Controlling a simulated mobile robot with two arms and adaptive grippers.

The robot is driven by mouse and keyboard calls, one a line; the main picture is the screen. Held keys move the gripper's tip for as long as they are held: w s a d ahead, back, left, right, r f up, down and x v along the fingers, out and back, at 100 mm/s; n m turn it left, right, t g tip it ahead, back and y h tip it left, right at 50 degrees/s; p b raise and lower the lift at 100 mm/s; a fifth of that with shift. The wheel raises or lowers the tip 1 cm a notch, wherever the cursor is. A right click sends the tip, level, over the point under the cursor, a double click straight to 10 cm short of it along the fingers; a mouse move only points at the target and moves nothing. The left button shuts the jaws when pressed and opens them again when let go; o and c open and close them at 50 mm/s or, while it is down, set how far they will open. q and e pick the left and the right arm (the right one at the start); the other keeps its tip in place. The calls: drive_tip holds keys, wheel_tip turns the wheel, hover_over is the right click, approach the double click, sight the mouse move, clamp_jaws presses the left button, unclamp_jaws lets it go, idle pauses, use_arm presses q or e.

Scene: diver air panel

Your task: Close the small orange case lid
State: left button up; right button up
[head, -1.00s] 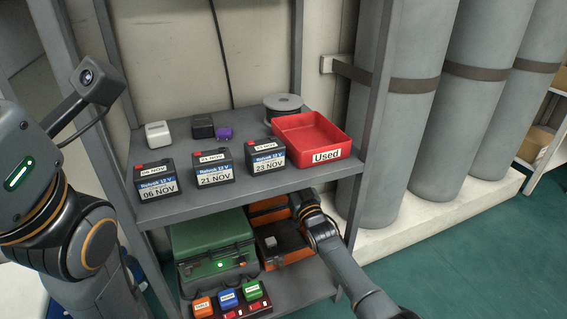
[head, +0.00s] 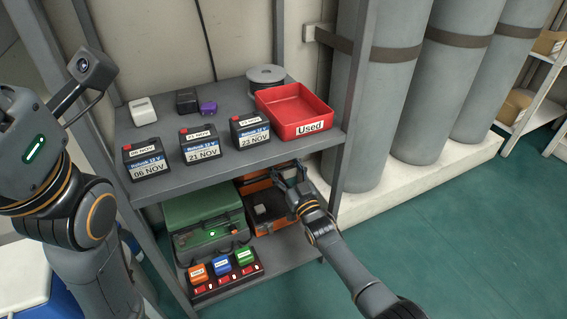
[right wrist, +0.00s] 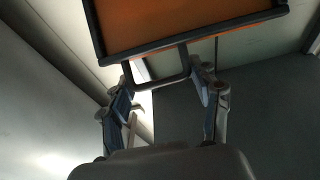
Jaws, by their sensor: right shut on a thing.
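The small orange case (head: 276,227) stands on the lower shelf right of the green case, its lid (head: 257,184) raised at the back, partly under the upper shelf. A small grey block (head: 260,210) lies inside. My right gripper (head: 287,174) is at the right edge of the raised lid. In the right wrist view the orange lid (right wrist: 185,25) with its dark rim is close ahead, and its dark handle loop (right wrist: 160,82) runs between the fingers of my right gripper (right wrist: 163,80), which is shut on the handle. My left gripper is out of view; only my left arm shows.
The green case (head: 200,215) stands directly left of the orange case. A charger with coloured batteries (head: 222,282) lies in front of it. The upper shelf (head: 190,172) overhangs the cases and holds labelled batteries and a red tray (head: 297,111). A shelf post stands at the right.

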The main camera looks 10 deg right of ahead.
drive_tip(key=shift+d+f, duration=0.3)
drive_tip(key=shift+f, duration=0.05)
drive_tip(key=o, duration=1.4)
drive_tip(key=shift+o, duration=0.2)
drive_tip(key=shift+a+r, duration=0.1)
drive_tip(key=shift+r, duration=0.05)
drive_tip(key=v, duration=0.7)
drive_tip(key=shift+s, duration=0.2)
drive_tip(key=shift+c, duration=0.4)
